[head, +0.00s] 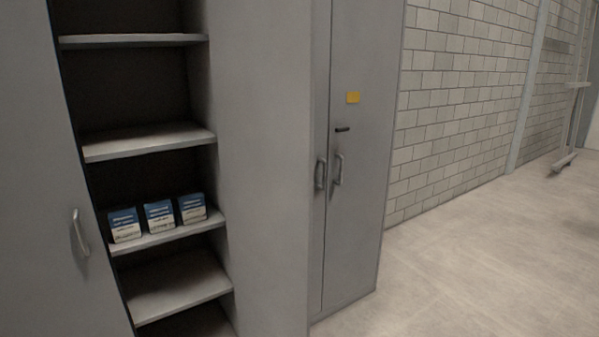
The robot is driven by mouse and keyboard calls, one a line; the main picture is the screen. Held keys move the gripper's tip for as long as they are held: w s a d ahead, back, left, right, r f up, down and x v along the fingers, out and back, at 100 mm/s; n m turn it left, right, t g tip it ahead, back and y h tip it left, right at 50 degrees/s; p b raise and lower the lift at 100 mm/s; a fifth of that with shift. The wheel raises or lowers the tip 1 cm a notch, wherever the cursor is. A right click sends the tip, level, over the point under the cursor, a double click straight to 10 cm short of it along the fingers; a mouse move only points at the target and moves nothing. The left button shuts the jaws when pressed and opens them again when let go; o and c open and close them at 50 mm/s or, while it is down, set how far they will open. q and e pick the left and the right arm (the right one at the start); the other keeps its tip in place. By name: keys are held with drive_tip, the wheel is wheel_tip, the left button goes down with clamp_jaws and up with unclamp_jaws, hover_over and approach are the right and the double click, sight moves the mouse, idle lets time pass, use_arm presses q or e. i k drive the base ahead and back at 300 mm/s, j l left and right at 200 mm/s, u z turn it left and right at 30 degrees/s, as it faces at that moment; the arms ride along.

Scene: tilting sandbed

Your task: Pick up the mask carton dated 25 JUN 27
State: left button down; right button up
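Three small blue-and-white cartons stand side by side on a shelf (160,241) of an open grey cabinet, at the left of the head view. They are the left carton (124,225), the middle carton (159,215) and the right carton (192,208). They look alike, with blue tops and pale lower parts. Their print is too small to read, so I cannot tell which one is dated 25 JUN 27. Neither of my grippers is in view.
Other shelves above (150,142) and below (180,284) look empty. A grey cabinet door (30,180) with a handle stands at the far left. A closed cabinet (355,220) with a yellow label (353,97) stands right of the shelves. Open floor (480,255) lies to the right.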

sight(125, 223)
drive_tip(key=i+l+u, duration=0.8)
drive_tip(key=l, duration=0.25)
drive_tip(key=i+l+u, duration=0.3)
drive_tip(key=l, duration=0.2)
drive_tip(key=l+u, duration=0.25)
drive_tip(key=l, duration=0.3)
drive_tip(key=l+u, duration=0.25)
drive_tip(key=l, duration=0.3)
drive_tip(key=k+l+u, duration=0.1)
drive_tip(key=l+u, duration=0.2)
drive_tip(key=l, duration=0.25)
drive_tip(key=k+l+u, duration=0.1)
drive_tip(key=l+u, duration=0.15)
drive_tip(key=l, duration=0.25)
drive_tip(key=i, duration=0.35)
drive_tip(key=j+z, duration=0.25)
drive_tip(key=j, duration=0.7)
drive_tip(key=j+z, duration=0.25)
drive_tip(key=j, duration=0.7)
